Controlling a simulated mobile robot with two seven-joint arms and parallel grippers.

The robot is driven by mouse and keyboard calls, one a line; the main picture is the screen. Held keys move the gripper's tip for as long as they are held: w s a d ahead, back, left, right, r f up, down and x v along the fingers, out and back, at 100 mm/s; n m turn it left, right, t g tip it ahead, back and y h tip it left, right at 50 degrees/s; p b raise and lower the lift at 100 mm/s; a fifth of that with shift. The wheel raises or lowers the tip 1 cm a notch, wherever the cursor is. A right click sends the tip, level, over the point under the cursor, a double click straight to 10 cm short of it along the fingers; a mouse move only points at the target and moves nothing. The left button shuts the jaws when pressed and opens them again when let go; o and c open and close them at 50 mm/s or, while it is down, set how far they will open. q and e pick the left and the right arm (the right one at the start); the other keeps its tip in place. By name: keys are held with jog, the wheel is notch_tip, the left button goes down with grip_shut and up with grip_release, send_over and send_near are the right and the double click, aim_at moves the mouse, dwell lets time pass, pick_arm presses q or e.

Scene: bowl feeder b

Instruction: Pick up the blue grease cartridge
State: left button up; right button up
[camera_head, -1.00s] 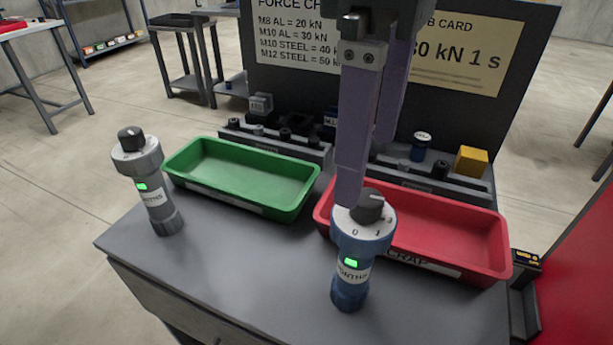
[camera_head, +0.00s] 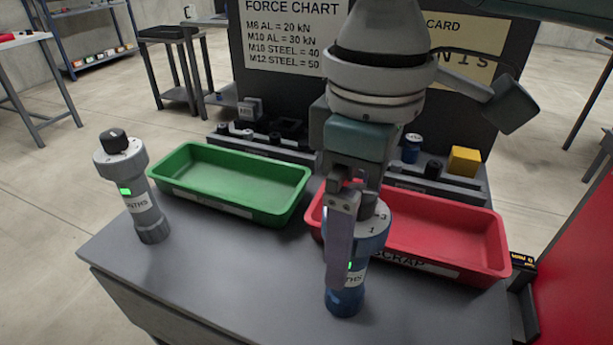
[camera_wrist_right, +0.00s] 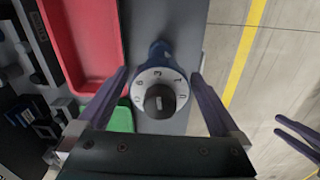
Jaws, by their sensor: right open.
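The blue grease cartridge (camera_head: 346,301) stands upright near the front of the grey bench, with a numbered dial and black knob on top and a green light on its side. My right gripper (camera_head: 338,262) is open and pointed down at it. One finger hides part of its front. In the right wrist view the cartridge's dial (camera_wrist_right: 160,93) lies between the two spread fingers (camera_wrist_right: 160,75), with no clear contact visible. Two purple fingers at that view's right edge look like my left gripper (camera_wrist_right: 277,125), spread apart.
A grey cartridge (camera_head: 133,185) stands at the bench's left. A green tray (camera_head: 170,187) and a red tray (camera_head: 495,235) lie behind the cartridges, the red one close to the blue cartridge. Fixtures, a yellow block (camera_head: 465,160) and an upright sign board (camera_head: 290,95) are at the back.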

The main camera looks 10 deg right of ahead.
jog(key=shift+c, duration=0.2)
grip_shut()
dwell(0.5)
